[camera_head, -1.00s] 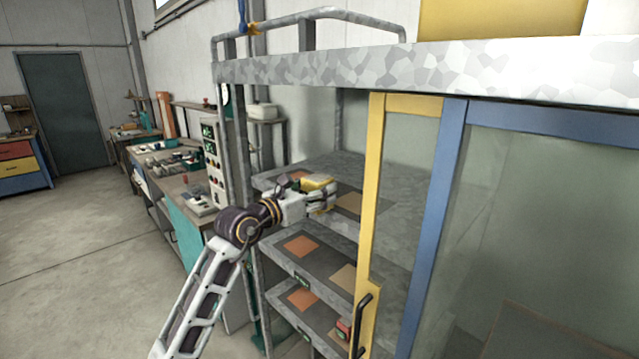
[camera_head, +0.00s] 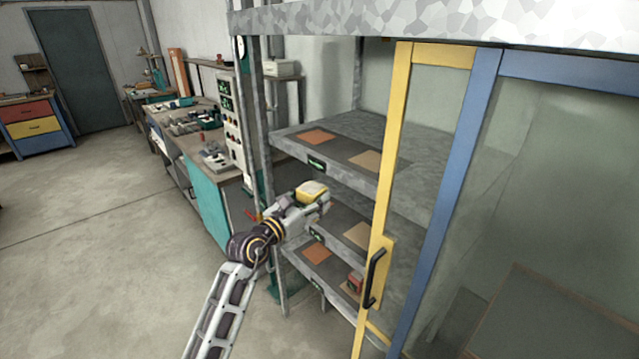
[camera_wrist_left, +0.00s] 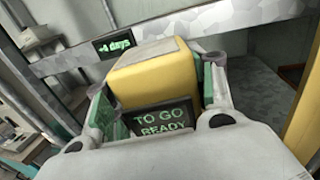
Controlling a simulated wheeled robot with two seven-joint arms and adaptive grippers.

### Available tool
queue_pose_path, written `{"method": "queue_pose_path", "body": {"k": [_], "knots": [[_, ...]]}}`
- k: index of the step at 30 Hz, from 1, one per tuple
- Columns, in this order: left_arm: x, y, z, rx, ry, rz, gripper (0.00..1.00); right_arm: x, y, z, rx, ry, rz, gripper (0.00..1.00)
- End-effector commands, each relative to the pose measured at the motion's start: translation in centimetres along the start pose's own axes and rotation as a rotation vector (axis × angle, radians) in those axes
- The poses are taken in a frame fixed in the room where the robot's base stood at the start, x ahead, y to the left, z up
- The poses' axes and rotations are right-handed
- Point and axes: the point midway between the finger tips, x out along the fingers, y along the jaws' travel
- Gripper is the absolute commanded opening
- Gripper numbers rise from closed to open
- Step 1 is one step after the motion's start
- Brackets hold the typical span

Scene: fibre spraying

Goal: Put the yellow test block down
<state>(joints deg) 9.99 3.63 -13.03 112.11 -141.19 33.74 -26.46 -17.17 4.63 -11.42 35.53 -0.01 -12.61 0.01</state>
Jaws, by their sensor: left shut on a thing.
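The yellow test block (camera_head: 312,190), with a pale top, is in my left gripper (camera_head: 314,202). In the head view they are in front of the shelf rack, below the upper shelf (camera_head: 345,122) and near the middle shelf's front edge. The left wrist view shows the yellow block (camera_wrist_left: 160,78) between the two fingers. A dark panel on the near side reads "TO GO READY" in green. Whether the block touches a shelf cannot be told. The upper shelf has an orange pad (camera_head: 318,138) and a tan pad (camera_head: 366,160). My right gripper is not in view.
A yellow-framed door (camera_head: 392,180) with a black handle stands at the rack's right front. A small red block (camera_head: 355,281) sits on the lower shelf. In the wrist view, a shelf edge (camera_wrist_left: 190,25) with a "+4 days" label (camera_wrist_left: 115,43) lies behind the block.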

Motion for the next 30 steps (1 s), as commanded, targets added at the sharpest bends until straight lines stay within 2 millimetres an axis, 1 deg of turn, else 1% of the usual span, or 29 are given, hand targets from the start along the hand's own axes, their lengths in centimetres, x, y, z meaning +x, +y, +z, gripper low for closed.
{"method": "queue_pose_path", "body": {"k": [6,17,23,30], "knots": [[-2.1,0.8,-3.3,-0.004,-0.005,0.062,0.13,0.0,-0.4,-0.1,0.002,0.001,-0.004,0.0],[-6.1,2.2,-8.8,-0.002,-0.006,0.177,0.13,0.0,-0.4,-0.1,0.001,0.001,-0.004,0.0],[-8.8,3.0,-11.9,0.001,-0.004,0.251,0.13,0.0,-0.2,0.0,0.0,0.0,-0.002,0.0],[-12.7,3.8,-15.6,0.004,0.0,0.347,0.13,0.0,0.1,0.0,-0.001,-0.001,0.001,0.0]]}}
